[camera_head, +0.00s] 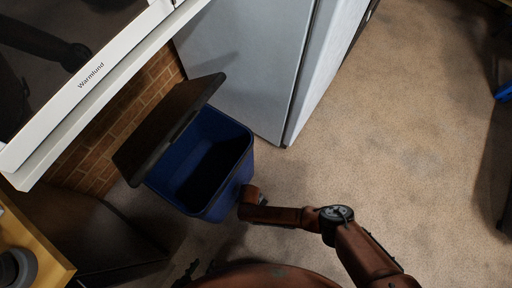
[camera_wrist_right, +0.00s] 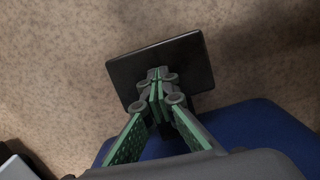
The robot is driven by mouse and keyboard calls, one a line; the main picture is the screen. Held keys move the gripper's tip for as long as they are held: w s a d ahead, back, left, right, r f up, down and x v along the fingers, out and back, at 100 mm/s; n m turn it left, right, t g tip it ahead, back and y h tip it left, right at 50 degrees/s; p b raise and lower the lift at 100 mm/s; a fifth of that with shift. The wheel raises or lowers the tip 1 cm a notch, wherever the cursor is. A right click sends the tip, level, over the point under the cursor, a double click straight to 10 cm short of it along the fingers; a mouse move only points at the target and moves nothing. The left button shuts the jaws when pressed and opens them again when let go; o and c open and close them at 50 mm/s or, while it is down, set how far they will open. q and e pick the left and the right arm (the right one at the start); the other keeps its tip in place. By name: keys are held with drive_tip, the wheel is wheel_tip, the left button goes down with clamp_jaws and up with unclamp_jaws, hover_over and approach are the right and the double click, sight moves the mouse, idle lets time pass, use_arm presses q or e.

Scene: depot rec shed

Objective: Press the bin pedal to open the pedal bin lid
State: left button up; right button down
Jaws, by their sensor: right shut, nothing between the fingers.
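The blue pedal bin (camera_head: 245,160) stands on the floor in the head view, with its dark lid (camera_head: 160,120) swung up and tilted back toward the brick wall. The bin's dark inside shows. My right gripper (camera_wrist_right: 157,78) is shut and empty. Its green-padded fingers meet over the black bin pedal (camera_wrist_right: 190,62) in the right wrist view and appear to rest on it. The pedal and my right fingertips are hidden in the head view. My left gripper (camera_head: 188,272) shows only as a small dark shape at the bottom edge; its opening is unclear.
A grey-white cabinet or fridge (camera_head: 245,65) stands behind the bin. A white-edged appliance marked "Warmfund" (camera_head: 90,76) is at the upper left. A wooden surface (camera_head: 35,245) is at the lower left. The carpet (camera_head: 420,130) is open to the right.

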drive_tip(key=shift+s+f, duration=0.15)
drive_tip(key=shift+f, duration=0.35)
drive_tip(key=shift+r, duration=0.15)
drive_tip(key=shift+w+a+r, duration=0.25)
drive_tip(key=shift+w+a, duration=0.25)
drive_tip(key=shift+a, duration=0.05)
drive_tip(key=shift+w+a+r, duration=0.2)
drive_tip(key=shift+w+a, duration=0.25)
drive_tip(key=shift+a, duration=0.1)
drive_tip(key=shift+w+a+r, duration=0.1)
drive_tip(key=shift+w+r, duration=0.1)
